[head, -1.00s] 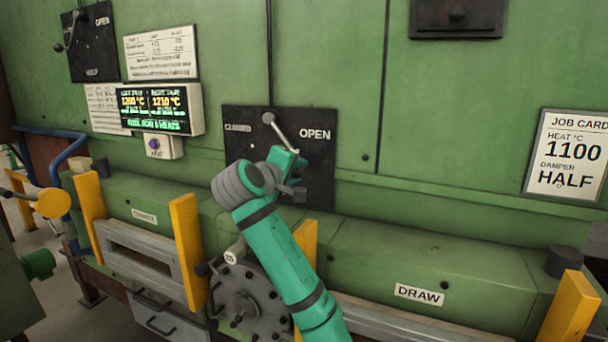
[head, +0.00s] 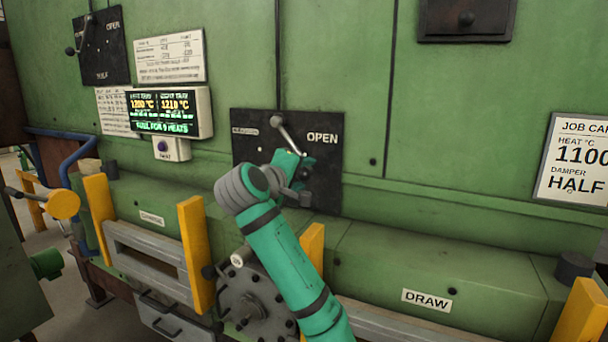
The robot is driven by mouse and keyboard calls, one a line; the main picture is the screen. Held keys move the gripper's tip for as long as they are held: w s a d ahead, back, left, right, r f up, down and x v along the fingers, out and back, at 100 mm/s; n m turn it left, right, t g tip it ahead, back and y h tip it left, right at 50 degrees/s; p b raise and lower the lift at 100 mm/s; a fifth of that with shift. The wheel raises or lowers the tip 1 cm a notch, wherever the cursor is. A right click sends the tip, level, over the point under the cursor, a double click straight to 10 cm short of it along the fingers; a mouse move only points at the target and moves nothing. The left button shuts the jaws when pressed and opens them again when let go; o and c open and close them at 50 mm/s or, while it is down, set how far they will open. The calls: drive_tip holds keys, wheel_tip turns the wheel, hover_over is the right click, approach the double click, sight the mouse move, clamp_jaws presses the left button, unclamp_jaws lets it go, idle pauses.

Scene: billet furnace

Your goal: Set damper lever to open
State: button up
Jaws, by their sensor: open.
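A black plate (head: 328,180) on the green furnace wall carries the words CLOSED at its left and OPEN at its right. Its lever (head: 277,121) has a grey knob and a pale rod that slants up and left from the pivot area, so the knob lies between the two words. My teal gripper (head: 293,163) is open in front of this plate, just below the knob.
A lit temperature display (head: 170,112) hangs left of the middle plate. The job card (head: 575,165) at right reads DAMPER HALF. Yellow posts (head: 196,250) and the DRAW ledge (head: 400,265) jut out below.

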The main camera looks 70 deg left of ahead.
drive_tip(key=v, duration=0.9)
drive_tip(key=shift+d, duration=0.2)
